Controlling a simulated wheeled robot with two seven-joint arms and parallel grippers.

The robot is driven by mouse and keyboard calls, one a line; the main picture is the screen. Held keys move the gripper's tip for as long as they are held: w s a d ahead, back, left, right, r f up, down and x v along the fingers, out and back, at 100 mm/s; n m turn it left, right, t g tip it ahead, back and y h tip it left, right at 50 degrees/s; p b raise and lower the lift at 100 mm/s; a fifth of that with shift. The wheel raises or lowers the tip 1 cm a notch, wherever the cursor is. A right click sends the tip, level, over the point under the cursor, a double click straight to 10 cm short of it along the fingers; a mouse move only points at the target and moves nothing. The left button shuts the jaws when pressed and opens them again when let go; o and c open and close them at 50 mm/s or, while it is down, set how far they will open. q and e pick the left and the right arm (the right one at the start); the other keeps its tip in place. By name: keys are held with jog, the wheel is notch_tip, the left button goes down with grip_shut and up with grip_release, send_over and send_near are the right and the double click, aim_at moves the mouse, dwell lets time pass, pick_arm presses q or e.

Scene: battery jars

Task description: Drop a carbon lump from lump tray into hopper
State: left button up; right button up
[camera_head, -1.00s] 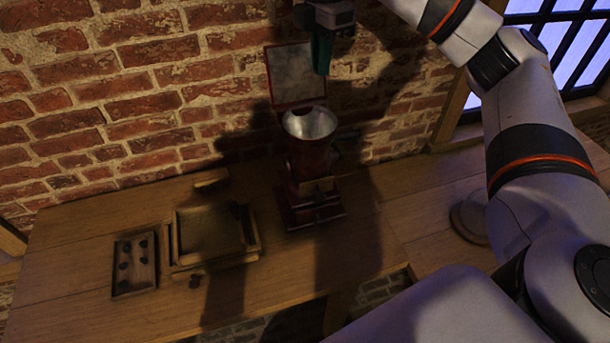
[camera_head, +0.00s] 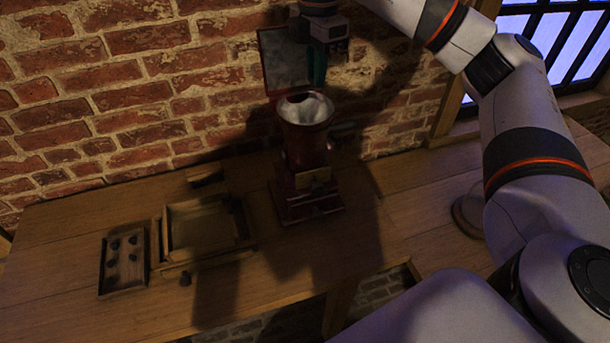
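The hopper (camera_head: 306,110) is a pale metal funnel on top of a dark red grinder (camera_head: 308,160) against the brick wall. A small dark patch shows at its far rim; I cannot tell whether it is a lump or shadow. My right gripper (camera_head: 317,72) points down just above and behind the hopper's rim. Its greenish fingers show edge-on, so its opening and anything between them cannot be made out. The lump tray (camera_head: 104,282) is a small wooden tray at the left of the table, with several dark carbon lumps (camera_head: 133,239) in it. My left gripper is out of view.
A larger shallow wooden tray (camera_head: 162,236) stands between the lump tray and the grinder. A framed panel (camera_head: 284,60) rises behind the hopper. A round object (camera_head: 466,214) is partly behind my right arm. The front table is clear.

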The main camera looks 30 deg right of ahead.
jog(key=o, duration=0.5)
notch_tip(320, 180, up, 12)
jog(key=shift+p, duration=0.8)
